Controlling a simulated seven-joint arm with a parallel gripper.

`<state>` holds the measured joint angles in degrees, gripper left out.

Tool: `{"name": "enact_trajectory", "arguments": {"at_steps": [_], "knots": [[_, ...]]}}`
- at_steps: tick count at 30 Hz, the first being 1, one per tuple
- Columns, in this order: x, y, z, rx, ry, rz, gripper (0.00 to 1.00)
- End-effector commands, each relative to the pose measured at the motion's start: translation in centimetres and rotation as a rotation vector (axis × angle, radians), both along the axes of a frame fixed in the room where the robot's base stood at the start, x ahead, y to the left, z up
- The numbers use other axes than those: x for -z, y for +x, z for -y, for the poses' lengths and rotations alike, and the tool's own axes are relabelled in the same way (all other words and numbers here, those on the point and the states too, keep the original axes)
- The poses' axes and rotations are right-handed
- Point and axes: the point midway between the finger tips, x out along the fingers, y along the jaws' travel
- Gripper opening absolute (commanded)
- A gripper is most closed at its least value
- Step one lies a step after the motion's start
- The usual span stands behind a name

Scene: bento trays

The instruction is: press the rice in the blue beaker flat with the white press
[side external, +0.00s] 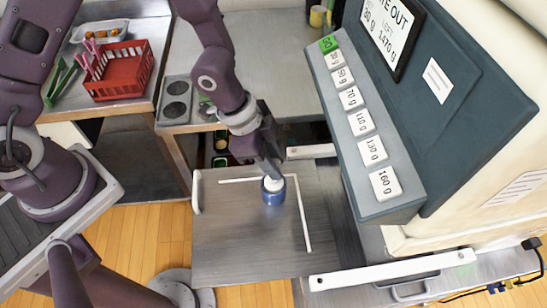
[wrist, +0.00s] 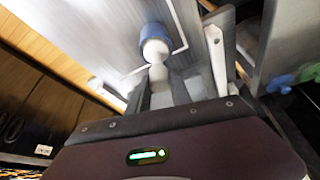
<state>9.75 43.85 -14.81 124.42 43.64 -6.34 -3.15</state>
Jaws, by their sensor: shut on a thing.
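The blue beaker (side external: 272,195) stands upright on the grey metal board, inside the corner marked by white strips. The white press (side external: 272,183) is at the beaker's mouth, with its lower part inside or right at the rim; I cannot tell how deep. In the wrist view the press (wrist: 155,50) runs from between my fingers to the blue beaker (wrist: 153,31). My gripper (side external: 273,172) is above the beaker and shut on the press handle; it also shows in the wrist view (wrist: 162,88). The rice is hidden by the press and beaker.
A sloped panel with weight-labelled buttons (side external: 361,123) rises to the right of the board (side external: 235,250). A red basket (side external: 120,75), tongs (side external: 62,78) and a two-plate hob (side external: 176,100) are at the back left. The board's front and left parts are clear.

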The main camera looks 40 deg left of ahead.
Motion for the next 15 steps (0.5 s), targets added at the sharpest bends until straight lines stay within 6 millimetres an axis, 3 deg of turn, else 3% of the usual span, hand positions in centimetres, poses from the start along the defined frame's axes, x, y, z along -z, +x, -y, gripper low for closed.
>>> {"name": "enact_trajectory", "arguments": {"at_steps": [15], "knots": [[1.3, 0.0, 0.0, 0.0, 0.0, -0.001, 0.0]]}}
